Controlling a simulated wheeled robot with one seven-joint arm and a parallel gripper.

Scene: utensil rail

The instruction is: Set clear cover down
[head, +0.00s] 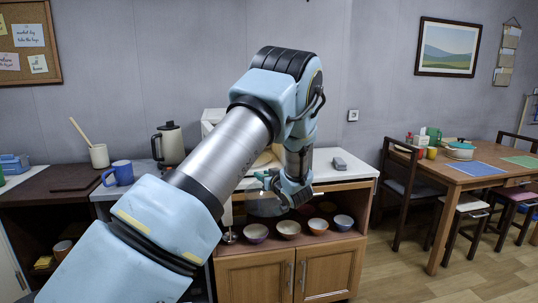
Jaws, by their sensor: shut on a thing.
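My gripper (272,184) is small in the head view, in front of the edge of the white-topped counter (335,177). It is shut on a clear cover (265,207), a pale see-through shape hanging just below the fingers, over the open shelf. My arm hides much of the counter, and the exact contact between fingers and cover is too small to make out.
Several bowls (289,228) stand on the shelf below the counter. A grey block (339,163) lies on the counter's right, with bare top around it. A kettle (169,145) and blue mug (119,173) stand left. A dining table (455,177) stands right.

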